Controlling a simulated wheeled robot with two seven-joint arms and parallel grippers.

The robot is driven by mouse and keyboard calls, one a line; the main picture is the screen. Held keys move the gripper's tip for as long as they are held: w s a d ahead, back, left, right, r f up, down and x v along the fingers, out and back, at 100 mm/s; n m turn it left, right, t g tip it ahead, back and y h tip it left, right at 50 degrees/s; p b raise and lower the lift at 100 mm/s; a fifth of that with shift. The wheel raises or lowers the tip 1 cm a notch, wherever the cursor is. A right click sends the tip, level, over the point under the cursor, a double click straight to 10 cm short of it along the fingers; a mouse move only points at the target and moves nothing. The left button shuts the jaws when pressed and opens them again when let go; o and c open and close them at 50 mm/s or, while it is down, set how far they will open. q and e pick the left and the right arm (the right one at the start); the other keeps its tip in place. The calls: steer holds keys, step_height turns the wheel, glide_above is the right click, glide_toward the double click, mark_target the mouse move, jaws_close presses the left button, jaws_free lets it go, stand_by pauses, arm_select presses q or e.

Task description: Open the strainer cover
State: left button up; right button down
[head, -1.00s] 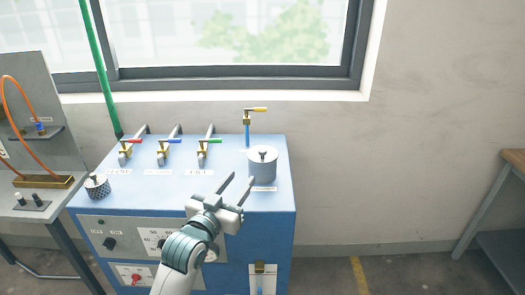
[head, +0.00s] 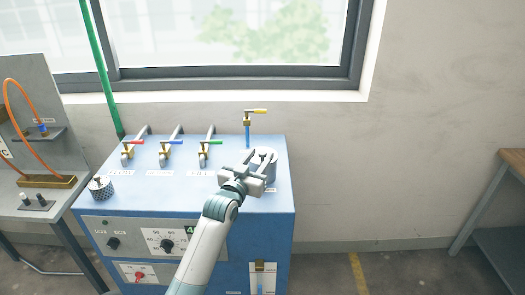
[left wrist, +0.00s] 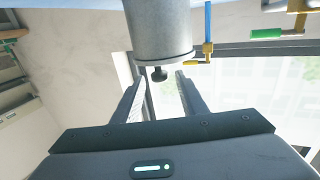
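The strainer is a grey metal cylinder (head: 275,168) on the right part of the blue bench top. Its flat round cover (left wrist: 165,58) carries a small dark knob (left wrist: 158,74), seen upside down in the left wrist view. My left gripper (head: 262,153) is at the strainer, with its fingers over the cover. It is open, one finger on each side of the knob in the left wrist view; I see no contact with it. In the head view the gripper hides part of the strainer. My right gripper is not in view.
Taps with red, blue and green handles (head: 203,152) stand left of the strainer. A yellow-handled tap (head: 248,118) on a blue pipe stands behind it. The front panel has knobs and a dial.

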mark_target(262, 153)
arm_select(q)
steer(key=shift+x, duration=1.4)
jaws_close()
